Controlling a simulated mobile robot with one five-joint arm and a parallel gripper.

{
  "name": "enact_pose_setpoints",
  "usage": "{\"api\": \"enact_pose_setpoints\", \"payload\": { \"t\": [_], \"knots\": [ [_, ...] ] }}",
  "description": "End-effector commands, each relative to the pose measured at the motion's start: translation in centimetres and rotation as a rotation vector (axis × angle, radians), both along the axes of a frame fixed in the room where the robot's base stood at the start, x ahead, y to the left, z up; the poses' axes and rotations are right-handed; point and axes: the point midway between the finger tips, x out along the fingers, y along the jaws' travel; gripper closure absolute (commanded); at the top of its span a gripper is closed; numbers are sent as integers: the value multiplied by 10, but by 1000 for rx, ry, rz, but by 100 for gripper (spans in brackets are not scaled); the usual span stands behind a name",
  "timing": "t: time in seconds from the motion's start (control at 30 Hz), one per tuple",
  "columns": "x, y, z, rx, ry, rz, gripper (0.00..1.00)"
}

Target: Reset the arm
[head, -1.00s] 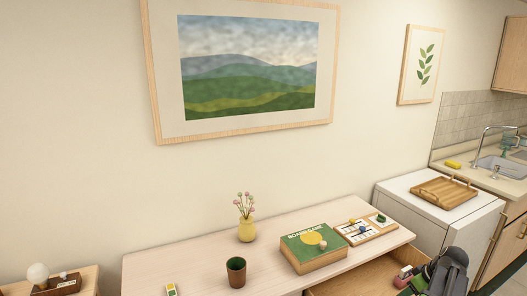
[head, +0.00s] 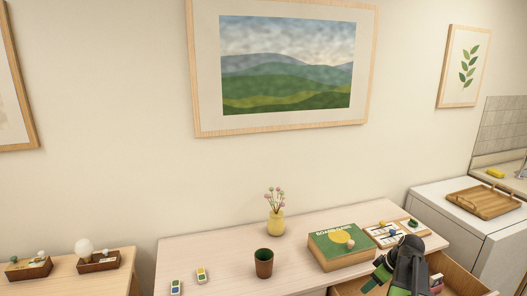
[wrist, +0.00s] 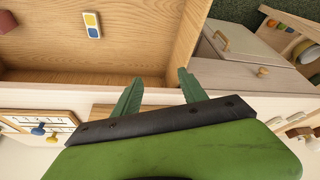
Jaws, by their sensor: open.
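My gripper (head: 378,277) is at the lower right of the head view, over the open drawer's left part by the dresser's front. In the wrist view its two green fingers (wrist: 160,90) stand apart with nothing between them. My dark wrist hides part of the drawer in the head view. The wooden drawer (head: 465,278) is pulled out. In the wrist view, a white tile with blue and yellow (wrist: 92,25) lies in it, beside a red object (wrist: 7,21) cut off by the edge.
On the dresser top (head: 210,245) stand a green game box (head: 342,247), a dark cup (head: 263,263), a yellow vase (head: 276,222), two small tiles (head: 201,275) and a game board (head: 385,235). A wooden tray (head: 484,200) sits on the white cabinet at right.

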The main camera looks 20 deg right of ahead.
Motion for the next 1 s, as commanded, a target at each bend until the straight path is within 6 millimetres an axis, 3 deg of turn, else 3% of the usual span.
{"api": "enact_pose_setpoints", "payload": {
  "t": [0.1, 0.17, 0.2, 0.3, 0.4, 0.5, 0.6, 0.67, 0.8, 1.0],
  "knots": [
    [48, 89, -5, -11, 21, 155, 50],
    [66, 139, -7, -15, 40, 222, 50],
    [75, 173, -9, -17, 57, 258, 50],
    [86, 255, -14, -22, 104, 321, 50],
    [85, 322, -18, -32, 154, 340, 50],
    [76, 374, -21, -45, 203, 322, 50],
    [61, 415, -24, -64, 252, 265, 50],
    [48, 431, -26, -77, 287, 188, 50],
    [30, 418, -26, -89, 345, -72, 50],
    [25, 411, -27, -74, 378, -321, 50]
  ]
}}
